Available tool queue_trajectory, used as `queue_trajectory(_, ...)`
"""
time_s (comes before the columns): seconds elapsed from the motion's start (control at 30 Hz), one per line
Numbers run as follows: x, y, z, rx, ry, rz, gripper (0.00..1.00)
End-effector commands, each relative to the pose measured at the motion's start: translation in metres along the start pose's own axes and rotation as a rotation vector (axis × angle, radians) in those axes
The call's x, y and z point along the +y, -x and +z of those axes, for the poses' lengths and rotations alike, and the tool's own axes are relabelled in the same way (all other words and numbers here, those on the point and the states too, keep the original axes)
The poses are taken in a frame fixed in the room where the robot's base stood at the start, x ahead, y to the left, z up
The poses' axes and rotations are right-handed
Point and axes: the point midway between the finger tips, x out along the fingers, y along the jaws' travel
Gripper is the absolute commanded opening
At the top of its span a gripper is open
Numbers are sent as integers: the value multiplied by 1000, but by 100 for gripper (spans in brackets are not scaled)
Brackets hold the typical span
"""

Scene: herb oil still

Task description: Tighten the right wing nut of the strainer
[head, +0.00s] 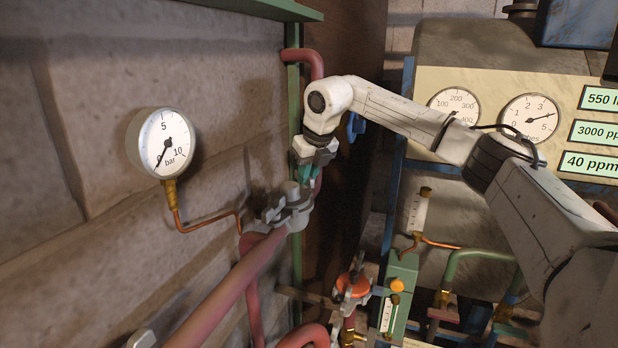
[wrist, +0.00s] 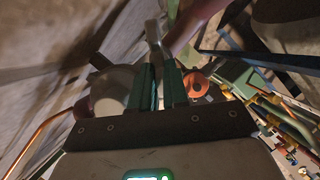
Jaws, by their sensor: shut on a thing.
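The strainer (head: 290,208) is a grey metal body on the dark red pipe, left of centre in the head view. Its grey metal (wrist: 115,85) also shows beside my fingers in the wrist view. My gripper (head: 308,174) is at the strainer's upper right side, with its green fingers pointing down. In the wrist view my gripper (wrist: 158,72) has its fingers close together, with a narrow gap between them. It is shut on the right wing nut, which is mostly hidden by the fingers. I cannot tell how far the nut is turned.
A bar pressure gauge (head: 160,142) on the stone wall reads near 0. An orange-red handwheel (head: 354,285) sits lower right of the strainer. A green post (head: 294,90) stands behind my gripper. A cream panel with dials (head: 490,85) is at the right.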

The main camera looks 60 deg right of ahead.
Motion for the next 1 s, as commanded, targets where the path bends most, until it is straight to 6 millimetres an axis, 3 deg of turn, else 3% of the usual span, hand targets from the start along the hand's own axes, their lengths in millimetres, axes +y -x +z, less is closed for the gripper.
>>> queue_trajectory(0.7, 14, -4, 4, -5, -595, -247, 0)
queue_trajectory(1.0, 16, -3, 7, -4, -774, -320, 0)
